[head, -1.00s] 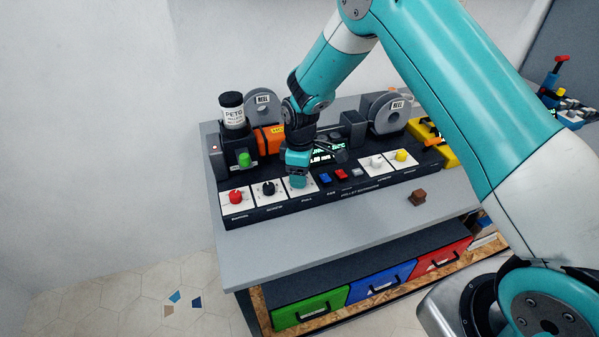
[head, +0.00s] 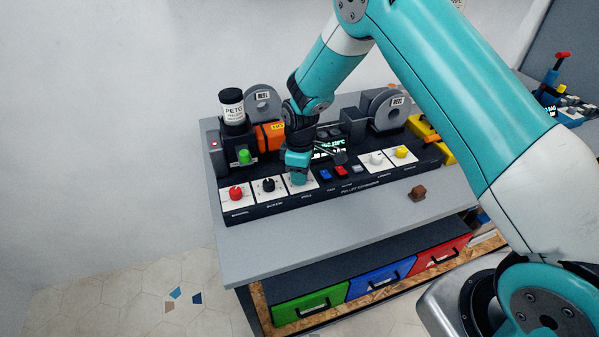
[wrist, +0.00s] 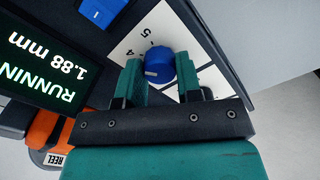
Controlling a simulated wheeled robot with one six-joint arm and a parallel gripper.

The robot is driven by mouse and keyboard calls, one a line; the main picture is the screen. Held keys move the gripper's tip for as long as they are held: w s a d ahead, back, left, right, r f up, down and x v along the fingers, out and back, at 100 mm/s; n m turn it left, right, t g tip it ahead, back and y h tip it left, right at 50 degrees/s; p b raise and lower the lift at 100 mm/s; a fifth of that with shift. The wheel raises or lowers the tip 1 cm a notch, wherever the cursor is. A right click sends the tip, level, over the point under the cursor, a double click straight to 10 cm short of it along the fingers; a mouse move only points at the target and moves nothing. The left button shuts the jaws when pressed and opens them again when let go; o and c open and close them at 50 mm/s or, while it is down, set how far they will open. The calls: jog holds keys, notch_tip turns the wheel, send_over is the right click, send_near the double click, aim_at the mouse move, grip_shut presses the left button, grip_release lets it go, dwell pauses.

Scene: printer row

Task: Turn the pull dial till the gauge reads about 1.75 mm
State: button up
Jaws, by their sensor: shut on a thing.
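The pull dial (wrist: 159,67) is a blue knob on a white scale plate, seen in the wrist view. My gripper (wrist: 158,82) is shut on it, with one teal finger on each side. The digits 4 and 5 show on the plate beside the knob. The gauge display (wrist: 45,60) reads "1.88 mm" and "RUNNIN", the rest cut off, in pale green on black. In the head view my gripper (head: 297,180) covers the dial, and the display (head: 329,149) is partly hidden behind my wrist.
A red knob (head: 236,193) and a black knob (head: 268,185) sit left of the dial. Blue and red buttons, a white knob (head: 376,158) and a yellow knob (head: 401,152) are to its right. A brown block (head: 418,193) lies on the bench front.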

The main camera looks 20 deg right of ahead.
jog(key=m+b, duration=0.1)
jog(key=m, duration=0.4)
jog(key=shift+b, duration=0.4)
jog(key=m+b, duration=0.1)
jog(key=m, duration=0.4)
jog(key=shift+m, duration=0.4)
jog(key=o, duration=0.9)
jog(key=shift+o, duration=0.2)
notch_tip(320, 180, up, 18)
jog(key=b, duration=0.2)
jog(key=shift+f+b, duration=0.2)
jog(key=shift+b, duration=0.2)
